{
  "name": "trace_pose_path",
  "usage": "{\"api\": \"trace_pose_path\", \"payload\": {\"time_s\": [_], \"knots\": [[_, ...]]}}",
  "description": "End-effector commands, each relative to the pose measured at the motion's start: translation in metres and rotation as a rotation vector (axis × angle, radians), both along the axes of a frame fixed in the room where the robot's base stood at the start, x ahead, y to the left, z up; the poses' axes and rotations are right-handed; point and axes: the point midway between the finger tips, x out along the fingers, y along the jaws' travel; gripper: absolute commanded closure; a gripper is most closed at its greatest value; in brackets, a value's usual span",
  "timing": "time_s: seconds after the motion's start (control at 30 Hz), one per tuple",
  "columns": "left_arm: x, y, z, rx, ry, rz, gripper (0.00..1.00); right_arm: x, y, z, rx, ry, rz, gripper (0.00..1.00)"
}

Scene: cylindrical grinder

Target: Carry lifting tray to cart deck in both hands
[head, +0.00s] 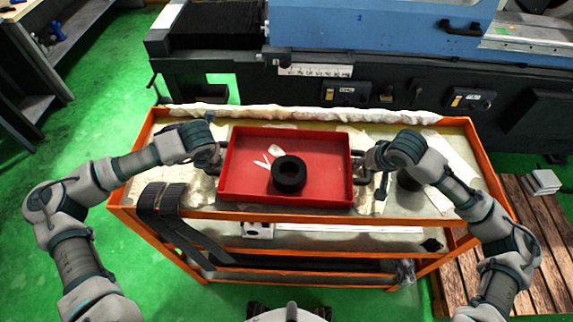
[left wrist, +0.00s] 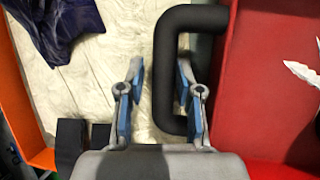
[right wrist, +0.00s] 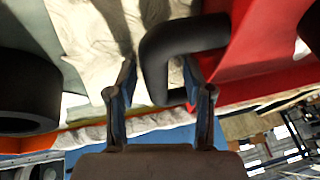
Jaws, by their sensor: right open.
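The red lifting tray (head: 235,180) is over the middle of the orange-framed cart's top deck (head: 420,205) and looks level; it seems to rest there. It holds a black ring (head: 289,174) and white scraps. A black bar handle stands at each short side. My left gripper (head: 214,160) is at the left handle (left wrist: 166,75); in the left wrist view its fingers are apart, with the bar between them. My right gripper (head: 366,166) is at the right handle (right wrist: 155,65); its fingers are open on either side of that handle in the right wrist view.
A crumpled cream cloth (head: 300,114) lies along the deck's back edge. Black straps (head: 165,198) hang over the front left. A dark round part (right wrist: 30,100) lies right of the tray. The blue grinder (head: 380,40) stands behind the cart. Green floor (head: 60,120) is clear at left.

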Motion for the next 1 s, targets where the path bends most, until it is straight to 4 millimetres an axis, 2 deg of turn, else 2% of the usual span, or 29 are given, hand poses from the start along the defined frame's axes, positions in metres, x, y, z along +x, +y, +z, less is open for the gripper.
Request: {"api": "trace_pose_path", "payload": {"time_s": [0.33,0.37,0.47,0.5,0.57,1.0], "knots": [[0.0017,0.0006,-0.0029,0.000,0.000,0.000,0.65,0.0017,0.0004,-0.0032,0.000,0.000,0.000,0.48],[0.0017,0.0007,-0.0029,0.000,0.000,0.000,0.70,0.0017,0.0004,-0.0032,0.000,0.000,0.000,0.53],[0.0017,0.0007,-0.0029,0.000,0.000,0.000,0.95,0.0017,0.0005,-0.0030,0.000,0.000,0.000,0.78],[0.0017,0.0006,-0.0029,0.000,0.000,0.000,1.00,0.0017,0.0005,-0.0030,0.000,0.000,0.000,0.88],[0.0016,0.0004,-0.0030,0.000,0.000,0.000,1.00,0.0017,0.0004,-0.0031,-0.001,0.000,0.000,1.00],[0.0025,0.0008,-0.0006,0.000,-0.005,0.000,1.00,0.0027,0.0006,-0.0002,0.003,-0.007,0.000,1.00]]}}
